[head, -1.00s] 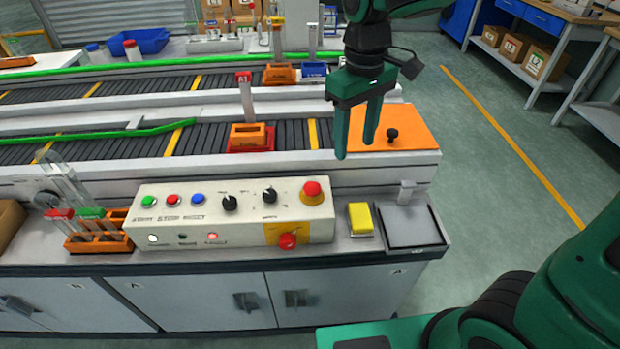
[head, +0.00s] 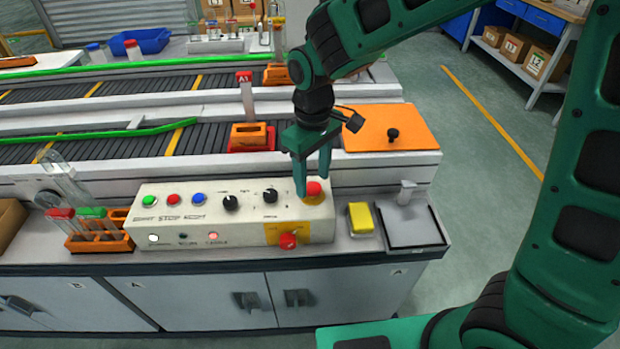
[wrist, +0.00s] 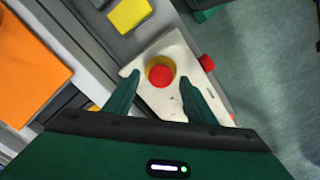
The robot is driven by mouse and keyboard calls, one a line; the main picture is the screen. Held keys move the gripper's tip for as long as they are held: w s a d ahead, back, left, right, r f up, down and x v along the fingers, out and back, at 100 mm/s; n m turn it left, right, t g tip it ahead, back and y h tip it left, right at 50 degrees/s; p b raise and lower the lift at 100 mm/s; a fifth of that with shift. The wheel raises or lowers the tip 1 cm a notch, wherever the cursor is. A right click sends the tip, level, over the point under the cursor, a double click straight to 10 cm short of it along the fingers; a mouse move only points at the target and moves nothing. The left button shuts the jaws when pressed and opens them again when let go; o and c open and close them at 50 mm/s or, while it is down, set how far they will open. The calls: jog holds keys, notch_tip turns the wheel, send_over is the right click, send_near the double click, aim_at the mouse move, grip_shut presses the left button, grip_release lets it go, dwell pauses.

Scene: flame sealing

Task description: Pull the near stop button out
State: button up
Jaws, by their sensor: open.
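A red mushroom stop button (head: 313,189) stands on the top of the white control panel (head: 170,219), near its right end. In the wrist view the red button (wrist: 160,75) sits in a yellow collar. A second red button (head: 288,241) is on the panel's front face, on a yellow plate; its red side also shows in the wrist view (wrist: 207,63). My gripper (head: 313,184) is open and points down at the top button. Its fingers lie on either side of that button in both views. I cannot tell whether they touch it.
Knobs (head: 231,203) and coloured push buttons (head: 173,199) lie left of the top button. A yellow block (head: 361,218) and a grey tray (head: 412,240) lie to the right. An orange plate with a black knob (head: 365,139) and the conveyors are behind.

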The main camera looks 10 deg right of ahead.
jog(key=shift+f, duration=0.6)
grip_shut()
jog(key=shift+r, duration=0.75)
jog(key=shift+w, duration=0.1)
grip_release()
